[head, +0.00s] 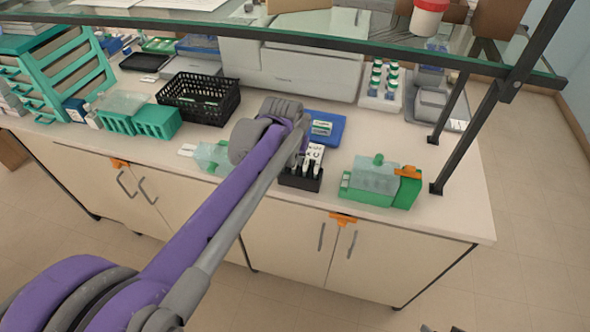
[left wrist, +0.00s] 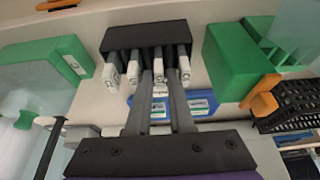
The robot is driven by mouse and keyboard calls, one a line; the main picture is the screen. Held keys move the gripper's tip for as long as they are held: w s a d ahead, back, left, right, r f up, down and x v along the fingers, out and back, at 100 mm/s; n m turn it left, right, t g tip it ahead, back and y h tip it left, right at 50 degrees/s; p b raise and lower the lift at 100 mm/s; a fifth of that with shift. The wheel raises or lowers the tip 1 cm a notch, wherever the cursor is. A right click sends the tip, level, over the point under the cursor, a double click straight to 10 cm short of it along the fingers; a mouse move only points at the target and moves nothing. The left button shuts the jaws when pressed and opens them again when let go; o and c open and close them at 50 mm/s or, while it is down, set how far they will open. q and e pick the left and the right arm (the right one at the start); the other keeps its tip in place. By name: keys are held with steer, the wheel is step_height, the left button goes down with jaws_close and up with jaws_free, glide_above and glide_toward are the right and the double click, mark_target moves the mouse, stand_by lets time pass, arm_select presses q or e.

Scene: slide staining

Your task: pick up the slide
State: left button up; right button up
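Several slides with white labelled ends stand in a black rack (head: 300,180) near the bench's front edge; the rack also shows at the top of the left wrist view (left wrist: 147,36). My left gripper (head: 301,150) reaches down to the rack. In the left wrist view my left gripper (left wrist: 157,62) has its two dark fingers apart, one on each side of a middle slide (left wrist: 158,80). Whether either finger touches it, I cannot tell. Two small dark tips of my right gripper (head: 440,328) show apart at the bottom edge of the head view.
A green box with a clear top (head: 376,181) stands right of the rack, another (head: 212,155) to its left. A blue box (head: 323,128) lies behind, a black basket (head: 199,98) further left. A glass shelf (head: 300,27) overhangs the back. Bare bench (head: 455,205) lies at the far right.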

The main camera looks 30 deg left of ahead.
arm_select(q)
steer(key=shift+w+f, duration=0.25)
steer(key=shift+f, duration=0.25)
jaws_close()
steer(key=shift+r, duration=0.1)
